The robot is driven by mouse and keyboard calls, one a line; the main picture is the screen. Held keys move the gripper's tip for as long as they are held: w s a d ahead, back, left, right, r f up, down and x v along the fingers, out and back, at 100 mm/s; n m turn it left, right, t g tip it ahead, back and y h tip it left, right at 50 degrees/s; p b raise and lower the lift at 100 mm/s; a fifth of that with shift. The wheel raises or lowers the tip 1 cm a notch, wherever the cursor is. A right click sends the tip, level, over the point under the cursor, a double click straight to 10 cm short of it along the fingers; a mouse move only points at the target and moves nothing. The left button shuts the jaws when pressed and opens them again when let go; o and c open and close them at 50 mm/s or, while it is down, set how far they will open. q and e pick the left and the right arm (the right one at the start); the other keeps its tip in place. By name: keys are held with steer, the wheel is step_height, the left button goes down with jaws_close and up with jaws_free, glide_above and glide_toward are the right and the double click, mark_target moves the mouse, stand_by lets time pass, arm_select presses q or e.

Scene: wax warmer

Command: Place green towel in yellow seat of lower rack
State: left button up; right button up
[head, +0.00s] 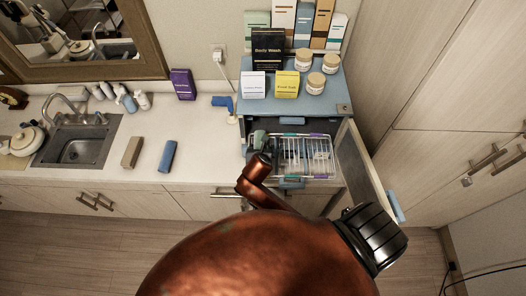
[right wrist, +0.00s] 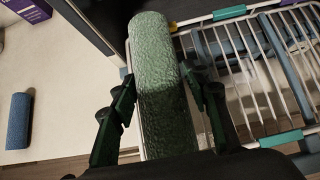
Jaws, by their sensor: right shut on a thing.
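A rolled green towel (right wrist: 162,75) is gripped between the two dark fingers of my right gripper (right wrist: 165,105), with its long side pointing away from the wrist. In the head view the right gripper (head: 259,140) is small and partly covered by my arm, at the left side of the open drawer space. A white wire rack (right wrist: 262,70) with coloured tabs lies right of the towel; it also shows in the head view (head: 318,155). A small yellow piece (right wrist: 173,27) shows at the rack's upper left, beside the towel. My left gripper is not in view.
A blue roll (head: 167,156) and a tan roll (head: 131,152) lie on the white counter left of the cabinet. The blue cabinet top (head: 322,97) carries boxes and jars above the rack. An open door panel (head: 365,170) stands right of the rack.

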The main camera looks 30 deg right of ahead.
steer(key=shift+w+d+f, duration=0.2)
steer(key=shift+d+f, duration=0.2)
steer(key=shift+f, duration=0.1)
steer(key=shift+w+d+f, duration=0.15)
steer(key=shift+d+f, duration=0.2)
steer(key=shift+f, duration=0.15)
steer(key=f, duration=0.1)
steer(key=f+p, duration=0.1)
steer(key=f, duration=0.1)
steer(key=shift+w+d, duration=0.1)
steer(key=shift+d, duration=0.2)
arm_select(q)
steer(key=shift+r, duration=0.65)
arm_select(e)
steer(key=shift+f, duration=0.35)
steer(key=shift+f, duration=0.1)
steer(key=o, duration=1.3)
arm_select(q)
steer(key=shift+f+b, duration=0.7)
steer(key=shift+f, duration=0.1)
arm_select(e)
steer(key=v, duration=1.2)
steer(key=shift+a, duration=0.1)
